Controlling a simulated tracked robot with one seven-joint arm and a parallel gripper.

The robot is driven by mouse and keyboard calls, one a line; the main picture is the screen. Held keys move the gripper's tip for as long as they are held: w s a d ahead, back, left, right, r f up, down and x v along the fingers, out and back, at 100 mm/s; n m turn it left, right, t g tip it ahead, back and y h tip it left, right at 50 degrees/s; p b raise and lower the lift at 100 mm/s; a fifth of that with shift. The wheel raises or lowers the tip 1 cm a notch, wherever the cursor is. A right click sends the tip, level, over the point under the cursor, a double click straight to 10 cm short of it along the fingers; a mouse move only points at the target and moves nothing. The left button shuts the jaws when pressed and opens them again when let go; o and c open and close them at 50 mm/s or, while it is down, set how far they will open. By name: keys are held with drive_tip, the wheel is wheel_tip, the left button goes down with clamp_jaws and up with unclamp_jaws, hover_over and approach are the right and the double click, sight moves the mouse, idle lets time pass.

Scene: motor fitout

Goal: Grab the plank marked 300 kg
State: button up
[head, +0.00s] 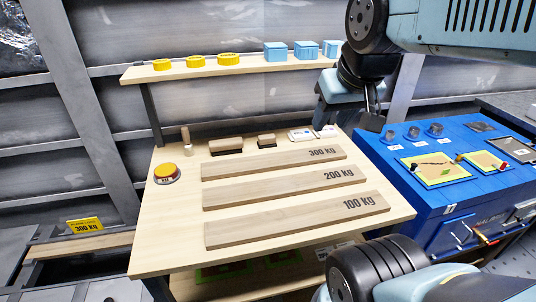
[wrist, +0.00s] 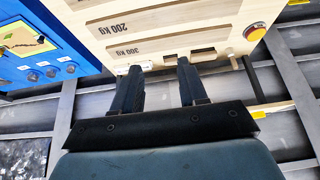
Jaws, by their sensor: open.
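The plank marked 300 kg (head: 265,164) lies flat on the wooden table (head: 172,235), the farthest back of three planks. It also shows in the wrist view (wrist: 165,41), with its label upside down. In front of it lie the plank marked 200 kg (head: 275,188) and the plank marked 100 kg (head: 290,222). My gripper (head: 348,116) is above the table's back right side, apart from the 300 kg plank. In the wrist view its two fingers (wrist: 158,66) are spread with nothing held between them.
Behind the planks are wooden blocks (head: 226,146) and small white items (head: 301,135). A red-and-yellow button (head: 166,173) sits at left. A shelf (head: 165,73) holds yellow rings and blue boxes. A blue workbench (head: 440,195) stands right.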

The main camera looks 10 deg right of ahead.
drive_tip(key=shift+o, duration=1.7)
drive_tip(key=shift+w+r, duration=0.1)
drive_tip(key=shift+w, duration=0.2)
drive_tip(key=o, duration=0.7)
drive_tip(key=w+n, duration=0.1)
drive_tip(key=w, duration=0.2)
drive_tip(key=w+n+g, duration=0.1)
drive_tip(key=w+n, duration=0.1)
drive_tip(key=w, duration=0.1)
drive_tip(key=w+f+n, duration=0.1)
drive_tip(key=w, duration=0.2)
drive_tip(key=shift+w+n+g+h, duration=0.2)
drive_tip(key=shift+n+g+h, duration=0.1)
drive_tip(key=shift+n+h, duration=0.1)
drive_tip(key=shift+o, duration=0.2)
drive_tip(key=n+g, duration=0.4)
drive_tip(key=n, duration=0.9)
hover_over(276, 159)
drive_tip(key=a, duration=0.1)
drive_tip(key=shift+h, duration=0.3)
wheel_tip(276, 159, down, 28)
drive_tip(key=shift+r, duration=0.1)
drive_tip(key=shift+w+d+f, duration=0.1)
drive_tip(key=shift+d+f, duration=0.1)
drive_tip(key=shift+f, duration=1.2)
drive_tip(key=shift+w+d+f, duration=0.1)
drive_tip(key=shift+d+f, duration=0.1)
drive_tip(key=shift+f, duration=1.2)
